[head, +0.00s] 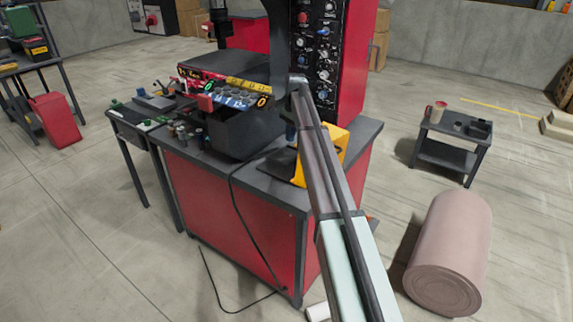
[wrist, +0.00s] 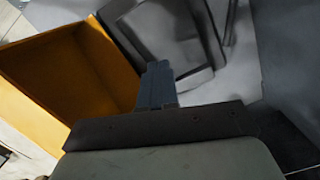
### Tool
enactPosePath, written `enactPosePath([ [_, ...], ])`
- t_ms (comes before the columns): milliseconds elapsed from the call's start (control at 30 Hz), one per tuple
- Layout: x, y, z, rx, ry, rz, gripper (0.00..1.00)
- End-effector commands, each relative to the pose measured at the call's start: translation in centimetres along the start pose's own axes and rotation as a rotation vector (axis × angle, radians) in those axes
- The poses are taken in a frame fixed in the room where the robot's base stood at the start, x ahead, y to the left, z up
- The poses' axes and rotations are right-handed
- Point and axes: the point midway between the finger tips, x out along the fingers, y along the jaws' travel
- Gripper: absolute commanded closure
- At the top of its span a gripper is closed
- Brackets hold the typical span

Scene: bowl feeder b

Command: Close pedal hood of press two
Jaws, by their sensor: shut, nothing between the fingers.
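The yellow pedal hood (head: 334,147) stands on the grey top of the red cabinet in the head view, partly hidden behind my arm. In the wrist view the hood (wrist: 62,72) fills the left side, with its hollow orange inside facing the camera, so it looks open. A dark grey pedal plate with a raised frame (wrist: 172,38) lies beside it at the top middle. My gripper (wrist: 157,68) is shut and empty, its blue-grey fingertips between the hood's edge and the pedal part. I cannot tell whether they touch either. In the head view my fingertips are not clearly visible.
The press's red control column (head: 343,55) rises behind the hood. A black cable (head: 247,215) hangs down the cabinet front.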

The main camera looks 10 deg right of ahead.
Motion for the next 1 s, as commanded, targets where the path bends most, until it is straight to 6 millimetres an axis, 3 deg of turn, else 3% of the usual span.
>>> enactPosePath([
  [133, -0.4, 0.6, -0.1, 0.02, -0.01, -0.019, 1.0],
  [267, -2.2, 2.7, -0.6, 0.109, -0.058, -0.109, 1.0],
  [567, -10.6, 10.7, -1.4, 0.491, -0.319, -0.469, 1.0],
  [700, -13.8, 15.6, -1.8, 0.683, -0.477, -0.614, 1.0],
  [833, -13.7, 20.9, -2.7, 0.85, -0.601, -0.695, 1.0],
  [1000, -10.4, 27.7, -3.9, 1.038, -0.706, -0.741, 1.0],
])
